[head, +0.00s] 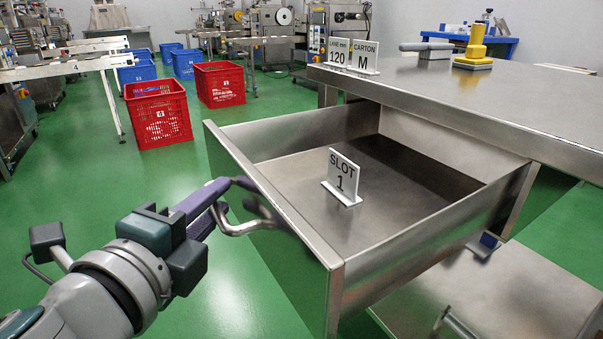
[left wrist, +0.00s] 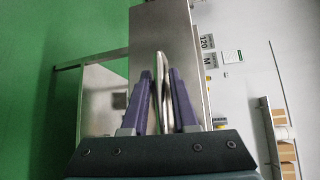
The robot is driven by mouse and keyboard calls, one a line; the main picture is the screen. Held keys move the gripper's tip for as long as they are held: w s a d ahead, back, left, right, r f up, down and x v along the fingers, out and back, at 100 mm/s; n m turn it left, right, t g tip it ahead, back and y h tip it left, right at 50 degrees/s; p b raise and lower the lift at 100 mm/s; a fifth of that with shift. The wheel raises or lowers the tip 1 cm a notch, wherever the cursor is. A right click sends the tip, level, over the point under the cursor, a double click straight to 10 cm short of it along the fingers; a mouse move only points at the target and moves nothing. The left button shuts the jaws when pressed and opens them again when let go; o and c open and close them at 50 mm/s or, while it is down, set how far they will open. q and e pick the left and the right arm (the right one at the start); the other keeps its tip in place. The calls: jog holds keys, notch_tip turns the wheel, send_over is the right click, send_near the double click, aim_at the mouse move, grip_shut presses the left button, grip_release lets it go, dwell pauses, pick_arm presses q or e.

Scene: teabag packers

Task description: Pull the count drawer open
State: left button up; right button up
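The count drawer (head: 432,238) is a steel drawer under the steel table and stands well open in the head view. A white SLOT 1 sign (head: 343,178) stands upright inside it; the rest of its floor looks bare. Its bent bar handle (head: 238,231) is on the outer face of the front panel. My left gripper (head: 224,188) is at that handle, left of the front panel. In the left wrist view its two purple fingers stand either side of the handle bar (left wrist: 165,88) and appear closed on it. My right gripper is not in view.
The steel tabletop (head: 480,100) holds signs reading 120 and CARTON M (head: 361,57) and a yellow-handled tool (head: 474,48). A steel surface lies below the drawer. Red crates (head: 158,113) and blue crates stand on the green floor, which is clear left of the drawer.

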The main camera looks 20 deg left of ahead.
pick_arm(q)
jog(key=s+d+r+b, duration=0.1)
jog(key=s, duration=0.8)
jog(key=shift+s+d+r, duration=0.15)
jog(key=shift+s+r, duration=0.05)
jog(key=shift+s, duration=0.2)
